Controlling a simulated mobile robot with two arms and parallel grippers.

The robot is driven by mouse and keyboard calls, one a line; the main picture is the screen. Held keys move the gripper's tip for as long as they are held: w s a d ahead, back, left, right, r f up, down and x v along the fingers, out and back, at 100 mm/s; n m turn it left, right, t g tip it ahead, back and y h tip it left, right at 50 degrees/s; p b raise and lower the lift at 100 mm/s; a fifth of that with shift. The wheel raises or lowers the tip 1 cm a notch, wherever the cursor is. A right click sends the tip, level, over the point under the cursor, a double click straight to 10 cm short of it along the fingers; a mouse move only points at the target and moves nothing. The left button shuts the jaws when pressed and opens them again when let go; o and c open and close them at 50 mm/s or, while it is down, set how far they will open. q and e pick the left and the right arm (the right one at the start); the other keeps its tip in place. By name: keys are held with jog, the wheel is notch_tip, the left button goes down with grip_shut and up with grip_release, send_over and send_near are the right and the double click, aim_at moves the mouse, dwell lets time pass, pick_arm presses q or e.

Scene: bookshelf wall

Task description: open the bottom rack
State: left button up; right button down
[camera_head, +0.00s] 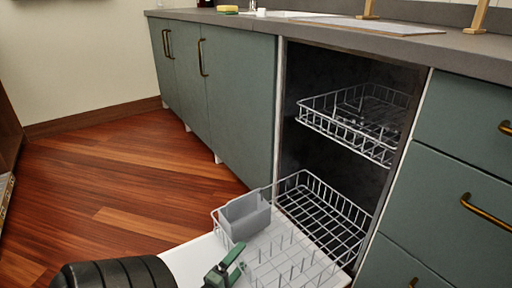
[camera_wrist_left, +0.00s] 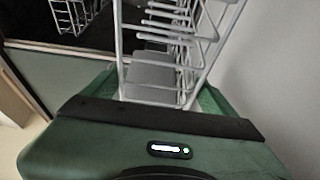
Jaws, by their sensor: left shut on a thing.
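The bottom rack (camera_head: 318,222) is a white wire rack in the lower part of the open dishwasher. It extends partly out over the lowered white door (camera_head: 188,258), with its rear part still inside the cavity. A grey cutlery basket (camera_head: 245,217) sits in its front left part. My left gripper (camera_head: 236,256) is at the rack's front edge, shut on the bottom rack. In the left wrist view, the rack's wires (camera_wrist_left: 170,50) rise between the green fingers, and the exact contact is partly hidden. My right gripper is not in view.
The upper wire rack (camera_head: 355,120) is inside the dishwasher. Green cabinets (camera_head: 235,100) stand to the left, and drawers (camera_head: 470,140) with brass handles to the right. A grey countertop (camera_head: 300,32) runs above. The wooden floor (camera_head: 120,190) at left is clear.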

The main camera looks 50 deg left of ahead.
pick_arm(q)
jog(key=shift+s+a+r+p, duration=0.1)
jog(key=shift+s+r+p, duration=0.1)
jog(key=shift+s, duration=1.15)
jog(key=shift+s+a+r+p, duration=0.1)
jog(key=shift+s+r+p, duration=0.1)
jog(key=shift+s, duration=1.15)
jog(key=o, duration=1.9)
